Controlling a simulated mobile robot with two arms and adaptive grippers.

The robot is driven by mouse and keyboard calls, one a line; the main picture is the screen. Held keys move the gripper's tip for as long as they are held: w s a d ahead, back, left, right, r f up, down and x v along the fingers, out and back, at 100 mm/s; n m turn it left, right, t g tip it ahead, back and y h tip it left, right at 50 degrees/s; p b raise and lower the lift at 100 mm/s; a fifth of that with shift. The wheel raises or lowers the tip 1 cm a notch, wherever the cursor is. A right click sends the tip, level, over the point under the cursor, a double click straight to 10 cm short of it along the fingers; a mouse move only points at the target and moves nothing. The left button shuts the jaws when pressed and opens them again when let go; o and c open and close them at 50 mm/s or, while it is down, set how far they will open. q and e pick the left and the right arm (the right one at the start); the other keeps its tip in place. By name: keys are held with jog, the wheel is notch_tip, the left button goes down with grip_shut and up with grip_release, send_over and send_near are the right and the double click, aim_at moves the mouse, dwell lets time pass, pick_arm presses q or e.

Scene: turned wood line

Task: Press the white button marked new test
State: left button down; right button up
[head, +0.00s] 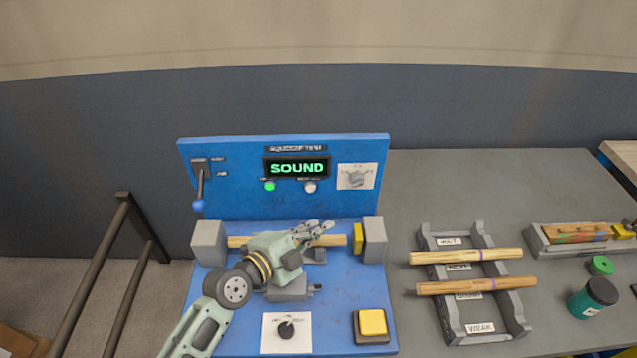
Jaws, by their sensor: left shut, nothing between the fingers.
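The blue test panel (230,160) stands upright at the back of a blue base. Below its display is a small round white button (309,187); the lettering above it is too small to read. My left gripper (326,227) is shut and empty. It is over the base, below the white button in the picture and apart from it, in front of a wooden rod (240,241) and hiding part of it. My right gripper is not in view.
The display (297,168) reads SOUND and a green light (269,186) glows under it. A lever (199,190) is at the left. A yellow button (373,322) and a black knob (286,330) are in front. A grey rack (480,328) holds two rods at the right.

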aim_at(310, 189)
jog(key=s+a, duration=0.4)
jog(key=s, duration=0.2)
pick_arm(q)
jog(key=w, duration=0.4)
jog(key=shift+w+a+b, duration=0.1)
jog(key=shift+w+b, duration=0.3)
jog(key=w+b, duration=0.2)
jog(key=w, duration=0.1)
jog(key=shift+w+r, duration=0.1)
jog(key=shift+w, duration=0.25)
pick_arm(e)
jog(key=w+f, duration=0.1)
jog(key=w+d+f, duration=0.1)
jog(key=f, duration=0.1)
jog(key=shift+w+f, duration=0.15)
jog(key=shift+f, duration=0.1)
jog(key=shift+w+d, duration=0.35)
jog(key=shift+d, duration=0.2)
